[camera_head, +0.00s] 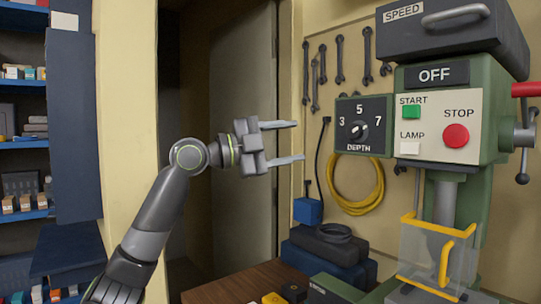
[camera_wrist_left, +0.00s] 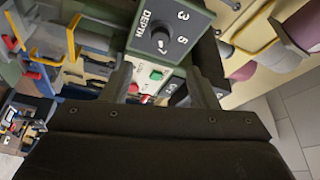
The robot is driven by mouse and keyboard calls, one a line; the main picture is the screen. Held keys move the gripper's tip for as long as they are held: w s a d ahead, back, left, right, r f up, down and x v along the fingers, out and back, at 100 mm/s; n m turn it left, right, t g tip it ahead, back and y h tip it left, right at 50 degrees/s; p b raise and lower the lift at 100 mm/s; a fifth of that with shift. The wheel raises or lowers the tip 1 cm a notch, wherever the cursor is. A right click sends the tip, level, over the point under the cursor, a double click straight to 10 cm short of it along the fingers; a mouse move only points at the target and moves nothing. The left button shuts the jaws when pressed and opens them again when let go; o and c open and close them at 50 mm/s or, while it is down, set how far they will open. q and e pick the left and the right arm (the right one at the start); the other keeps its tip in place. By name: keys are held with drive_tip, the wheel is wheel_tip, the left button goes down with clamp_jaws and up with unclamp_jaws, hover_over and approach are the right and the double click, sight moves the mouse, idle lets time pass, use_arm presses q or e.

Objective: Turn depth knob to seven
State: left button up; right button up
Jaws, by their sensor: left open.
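The black depth knob (camera_head: 359,130) sits on a dark panel (camera_head: 347,112) marked 3, 5, 7 and DEPTH, on the left of the green machine. A small light mark shows on the knob, but I cannot tell which number it points at. My left gripper (camera_head: 299,141) is open and empty, left of the panel and apart from the knob, with its fingers pointing right. In the left wrist view, the knob (camera_wrist_left: 160,40) shows beyond the gap between the open fingers (camera_wrist_left: 162,70). My right gripper is not in view.
The machine's front has a green START button (camera_head: 411,112), a white LAMP button (camera_head: 410,148) and a red STOP button (camera_head: 456,135). A yellow-framed clear guard (camera_head: 430,255) stands below. Wrenches and a yellow hose (camera_head: 357,205) hang behind. A wooden bench (camera_head: 235,288) is below.

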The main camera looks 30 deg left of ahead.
use_arm(q)
drive_tip(key=shift+b+v, duration=0.55)
drive_tip(key=shift+v, duration=1.25)
